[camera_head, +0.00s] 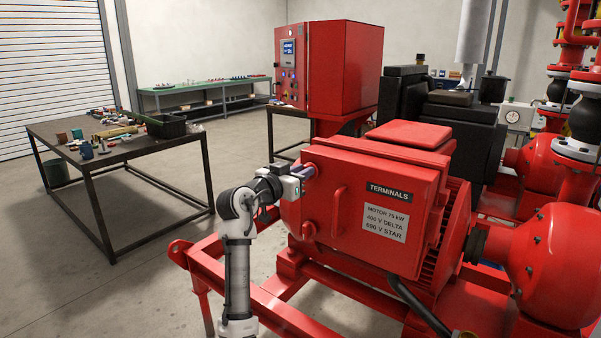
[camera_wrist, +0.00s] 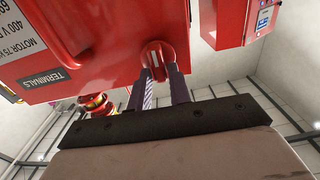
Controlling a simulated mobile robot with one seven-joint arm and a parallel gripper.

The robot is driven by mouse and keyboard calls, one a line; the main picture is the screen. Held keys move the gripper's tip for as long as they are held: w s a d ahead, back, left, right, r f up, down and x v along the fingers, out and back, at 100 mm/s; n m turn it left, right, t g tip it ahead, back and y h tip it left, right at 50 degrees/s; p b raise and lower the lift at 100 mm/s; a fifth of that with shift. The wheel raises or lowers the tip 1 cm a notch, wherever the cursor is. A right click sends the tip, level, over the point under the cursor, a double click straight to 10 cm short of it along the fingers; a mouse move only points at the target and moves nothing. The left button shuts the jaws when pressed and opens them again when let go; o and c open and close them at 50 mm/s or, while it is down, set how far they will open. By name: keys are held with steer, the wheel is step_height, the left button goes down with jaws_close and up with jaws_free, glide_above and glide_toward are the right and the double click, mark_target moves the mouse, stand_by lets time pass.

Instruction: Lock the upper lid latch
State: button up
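The red terminal box lid (camera_head: 375,215) faces me, with a "TERMINALS" label and a motor plate on it. The upper latch (camera_wrist: 156,58) is a rounded red piece with a pale mark, at the lid's edge in the wrist view. In the head view my gripper (camera_head: 305,172) is at the lid's upper left corner and mostly covers this latch. In the wrist view my gripper (camera_wrist: 160,72) has its fingertips apart, one on each side of the latch's near part. I cannot tell whether they press on it. The lower latch (camera_head: 308,231) shows at the lid's lower left.
A red handle (camera_head: 338,210) sticks out of the lid close to my gripper. The red skid frame (camera_head: 235,285) runs below my arm. A cluttered table (camera_head: 130,148) stands left, and a red control cabinet (camera_head: 340,65) stands behind. The floor between table and skid is clear.

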jaws_close()
steer(key=shift+f+b, duration=0.1)
steer(key=shift+b, duration=0.35)
steer(key=m+b, duration=0.4)
steer(key=m, duration=0.2)
steer(key=m+b, duration=0.5)
steer(key=m, duration=0.1)
steer(key=d+f+m+b, duration=0.1)
steer(key=m+b, duration=0.3)
steer(key=m, duration=0.1)
steer(key=shift+s+m+b, duration=0.3)
steer(key=shift+s+m, duration=0.05)
steer(key=shift+m, duration=0.05)
steer(key=shift+o, duration=2.1)
jaws_free()
